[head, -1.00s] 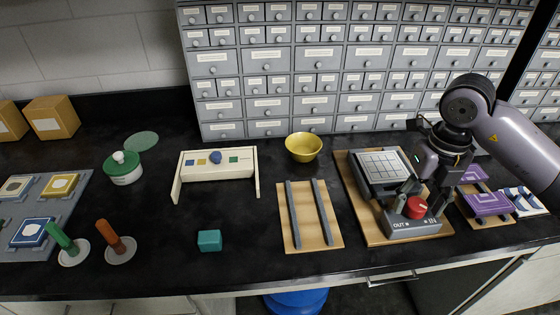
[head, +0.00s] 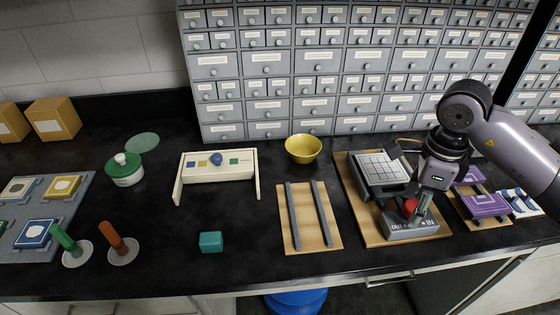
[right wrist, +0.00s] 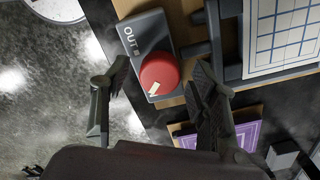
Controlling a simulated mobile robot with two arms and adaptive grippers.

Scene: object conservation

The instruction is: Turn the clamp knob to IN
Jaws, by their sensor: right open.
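The clamp's red knob (head: 410,206) sits on a grey block (head: 405,232) marked OUT on the left and IN on the right. In the right wrist view the knob (right wrist: 160,73) shows a white pointer mark at its lower edge, away from the OUT label; the IN label is not visible there. My right gripper (right wrist: 161,72) is open, with one finger on each side of the knob and gaps that look clear. In the head view the right gripper (head: 418,203) points down over the block and partly covers the knob. My left gripper is not in view.
The block stands on a wooden board (head: 352,203) with a gridded plate (head: 381,167) behind it. A purple piece (head: 486,203) on another board is close on the right. A railed board (head: 308,238) lies left. A yellow bowl (head: 303,149) stands behind.

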